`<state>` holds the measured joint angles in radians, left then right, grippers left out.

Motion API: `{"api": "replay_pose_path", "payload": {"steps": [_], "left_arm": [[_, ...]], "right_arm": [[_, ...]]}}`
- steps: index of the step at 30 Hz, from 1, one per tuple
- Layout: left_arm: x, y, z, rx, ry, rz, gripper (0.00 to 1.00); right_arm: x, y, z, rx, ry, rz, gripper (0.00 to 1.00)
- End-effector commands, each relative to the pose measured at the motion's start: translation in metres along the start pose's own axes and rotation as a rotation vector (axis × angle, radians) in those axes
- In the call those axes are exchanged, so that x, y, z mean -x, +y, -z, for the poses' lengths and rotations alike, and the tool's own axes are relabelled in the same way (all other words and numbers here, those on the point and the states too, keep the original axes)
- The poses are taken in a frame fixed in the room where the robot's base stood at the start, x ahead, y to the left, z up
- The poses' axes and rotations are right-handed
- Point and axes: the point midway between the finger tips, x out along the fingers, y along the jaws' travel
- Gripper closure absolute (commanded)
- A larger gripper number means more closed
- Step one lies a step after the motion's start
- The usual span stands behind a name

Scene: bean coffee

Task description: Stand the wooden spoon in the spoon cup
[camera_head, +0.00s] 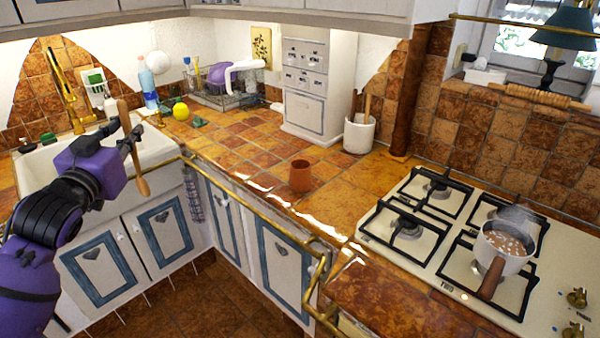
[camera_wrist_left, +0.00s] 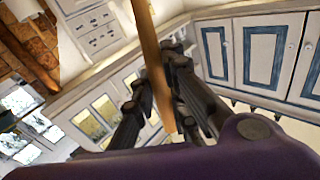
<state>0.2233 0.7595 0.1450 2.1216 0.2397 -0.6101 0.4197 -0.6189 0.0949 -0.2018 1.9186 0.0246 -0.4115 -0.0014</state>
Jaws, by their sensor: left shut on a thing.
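The wooden spoon (camera_head: 139,178) is in my left gripper (camera_head: 131,141), which is shut on it in front of the sink. The spoon is nearly upright, slightly tilted, with one end above the fingers and the other below. In the left wrist view the spoon (camera_wrist_left: 150,45) runs between the black fingers of the gripper (camera_wrist_left: 160,85). A white cup (camera_head: 358,138) with wooden utensils in it stands on the counter near the back corner, well to the right of my left gripper. My right gripper is not in view.
A small terracotta cup (camera_head: 300,176) stands mid-counter. A white drawer cabinet (camera_head: 305,116) stands left of the white cup. A brass rail (camera_head: 245,196) edges the counter. A steaming pot (camera_head: 504,257) sits on the stove (camera_head: 420,270) at right. Tiles around the terracotta cup are clear.

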Motion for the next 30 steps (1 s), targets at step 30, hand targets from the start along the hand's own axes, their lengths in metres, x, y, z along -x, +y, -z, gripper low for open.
{"api": "replay_pose_path", "payload": {"steps": [30], "left_arm": [[0.178, 0.212, -0.143, 0.003, -0.005, 0.011, 1.00]], "right_arm": [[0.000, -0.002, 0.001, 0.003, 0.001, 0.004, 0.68]]}}
